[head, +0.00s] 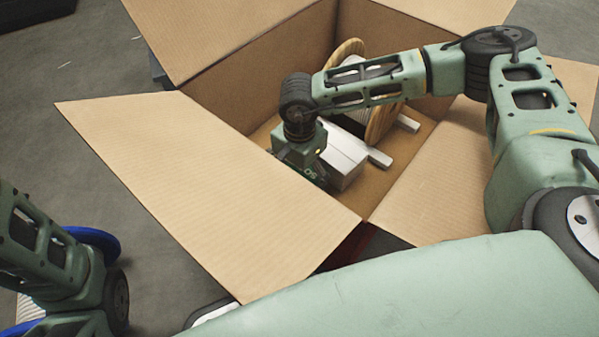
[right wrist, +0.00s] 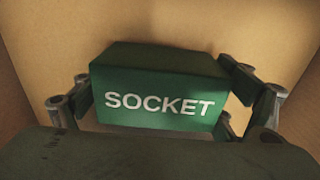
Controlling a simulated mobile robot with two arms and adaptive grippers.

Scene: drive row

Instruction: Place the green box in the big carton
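The big carton (head: 215,170) stands open with its flaps folded out in the head view. My right arm reaches down into it. In the right wrist view, the green box (right wrist: 160,102), lettered SOCKET, lies between the fingers of my right gripper (right wrist: 158,92), with a finger against each side. The gripper looks shut on it.
Inside the carton are a wooden reel (head: 381,118) wound with pale cable and a silver-grey block (head: 345,158) close beside my right wrist. A blue-rimmed spool (head: 98,241) is partly hidden behind my left arm. Grey floor (head: 60,75) lies open at the upper left.

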